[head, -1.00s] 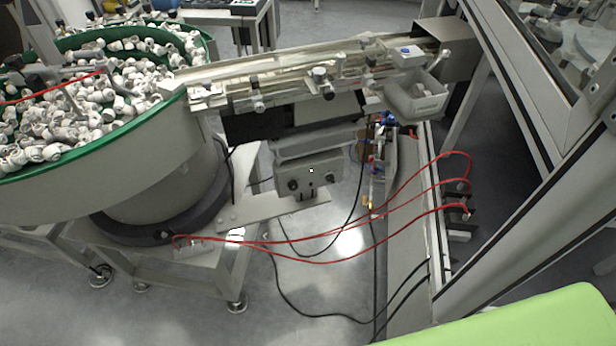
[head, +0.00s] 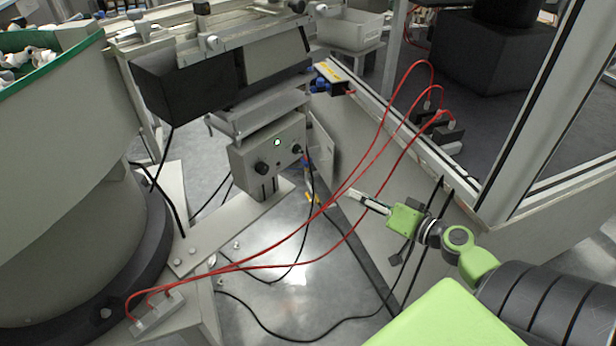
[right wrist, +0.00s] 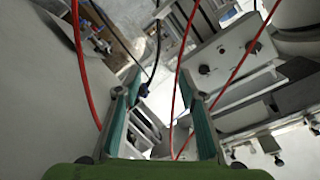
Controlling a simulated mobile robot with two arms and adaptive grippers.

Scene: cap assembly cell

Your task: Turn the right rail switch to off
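The grey control box (head: 245,158) hangs under the rail. Its front has a black knob at the left (head: 262,168), a smaller dark knob at the right (head: 297,148) and a small white light between them. My right gripper (head: 352,196) is right of and below the box, apart from it, pointing left. In the right wrist view its two teal-lined fingers (right wrist: 160,108) stand wide apart with nothing gripped. The box (right wrist: 228,48) shows there beyond the fingers, to the upper right, with two dark knobs. Which way the knobs are turned is too small to tell. My left gripper is not in view.
Red cables (head: 365,170) loop between the box and my right gripper, and cross the right wrist view near the fingers. Black cables hang below. The bowl feeder (head: 60,190) stands at the left. A frame post (head: 530,120) and low wall bound the right.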

